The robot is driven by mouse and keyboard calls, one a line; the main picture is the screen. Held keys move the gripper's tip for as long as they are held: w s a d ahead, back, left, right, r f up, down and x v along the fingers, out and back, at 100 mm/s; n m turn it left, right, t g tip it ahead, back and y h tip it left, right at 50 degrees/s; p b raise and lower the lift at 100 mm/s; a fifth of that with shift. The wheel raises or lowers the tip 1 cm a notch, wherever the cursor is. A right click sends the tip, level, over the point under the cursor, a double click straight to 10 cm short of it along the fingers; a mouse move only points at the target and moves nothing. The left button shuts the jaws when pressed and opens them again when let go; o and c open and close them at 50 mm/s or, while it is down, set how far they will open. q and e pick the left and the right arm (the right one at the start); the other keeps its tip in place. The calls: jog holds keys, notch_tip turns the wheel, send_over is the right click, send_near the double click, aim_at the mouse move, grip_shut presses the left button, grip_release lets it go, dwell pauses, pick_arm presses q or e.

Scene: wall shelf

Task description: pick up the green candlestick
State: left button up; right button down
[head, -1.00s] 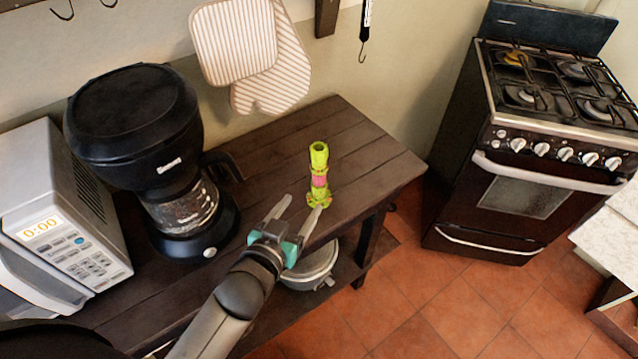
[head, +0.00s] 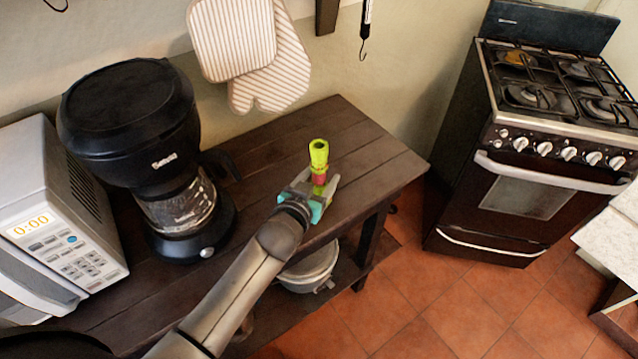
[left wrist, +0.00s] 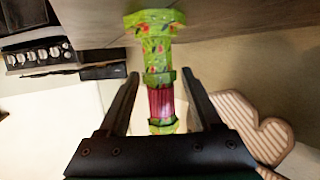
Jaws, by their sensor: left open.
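The green candlestick (head: 319,155) stands upright on the dark wooden table (head: 370,150), near its right end. It has a pink middle section, and my gripper hides its lower part in the head view. My left gripper (head: 322,182) is open, with its fingers on either side of the candlestick. In the left wrist view the candlestick (left wrist: 160,75) shows between the two fingers of the gripper (left wrist: 162,90), with gaps on both sides. My right gripper is not in view.
A black coffee maker (head: 135,125) and a microwave (head: 60,225) stand on the table to the left. Oven mitts (head: 265,80) hang on the wall behind. A pot (head: 308,270) sits on the shelf below. A stove (head: 530,140) stands to the right, apart from the table.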

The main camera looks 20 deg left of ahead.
pick_arm(q)
jog(key=shift+x, duration=1.45)
grip_shut()
